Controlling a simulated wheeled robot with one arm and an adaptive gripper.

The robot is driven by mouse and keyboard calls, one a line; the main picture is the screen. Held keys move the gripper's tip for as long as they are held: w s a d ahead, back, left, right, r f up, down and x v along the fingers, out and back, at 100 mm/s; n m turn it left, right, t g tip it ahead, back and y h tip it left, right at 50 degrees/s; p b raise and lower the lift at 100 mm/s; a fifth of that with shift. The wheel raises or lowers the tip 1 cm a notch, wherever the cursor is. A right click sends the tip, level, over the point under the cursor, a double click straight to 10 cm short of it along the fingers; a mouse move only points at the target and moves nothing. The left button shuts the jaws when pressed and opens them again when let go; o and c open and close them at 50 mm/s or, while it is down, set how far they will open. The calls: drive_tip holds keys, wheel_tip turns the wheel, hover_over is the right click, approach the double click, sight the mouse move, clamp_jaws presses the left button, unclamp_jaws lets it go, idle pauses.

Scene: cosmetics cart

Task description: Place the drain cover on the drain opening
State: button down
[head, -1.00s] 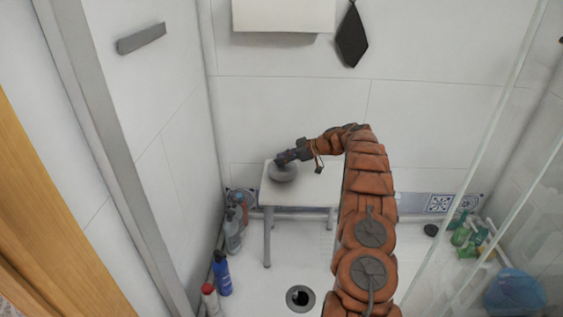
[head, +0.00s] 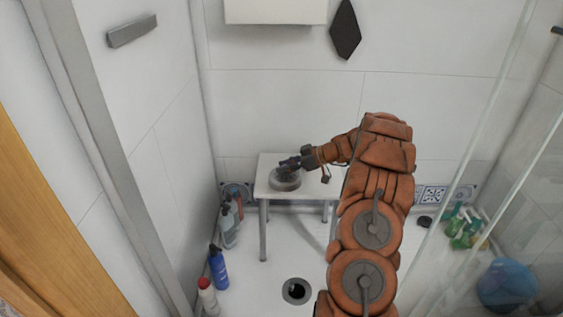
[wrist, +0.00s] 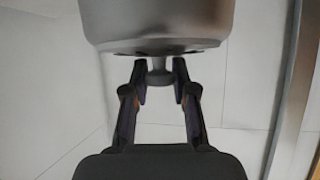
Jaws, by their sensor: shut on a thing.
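The drain cover (head: 286,182) is a round grey metal piece, seen over the white stool in the head view. In the wrist view the cover (wrist: 155,25) fills the top middle, with a short knob between the fingers. My gripper (head: 289,164) is shut on that knob; its fingers (wrist: 159,72) also show on either side of it in the wrist view. Whether the cover touches the stool top, I cannot tell. The drain opening (head: 296,291) is a dark round hole with a grey rim in the shower floor, in front of the stool, uncovered.
The white stool (head: 310,164) stands by the back wall. Bottles, including a blue one (head: 219,268) and a red-capped one (head: 207,296), stand along the left wall. Green bottles (head: 465,228) and a blue basin (head: 506,287) are at the right, near the glass panel. The floor around the drain is clear.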

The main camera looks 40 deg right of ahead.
sight(289, 180)
drive_tip(key=shift+s+a+r, duration=0.1)
drive_tip(key=shift+s+a, duration=0.15)
drive_tip(key=shift+s, duration=0.4)
drive_tip(key=shift+s+a+r, duration=0.1)
drive_tip(key=shift+s+a, duration=0.15)
drive_tip(key=shift+s, duration=0.45)
drive_tip(key=shift+s+a, duration=0.25)
drive_tip(key=shift+s, duration=0.4)
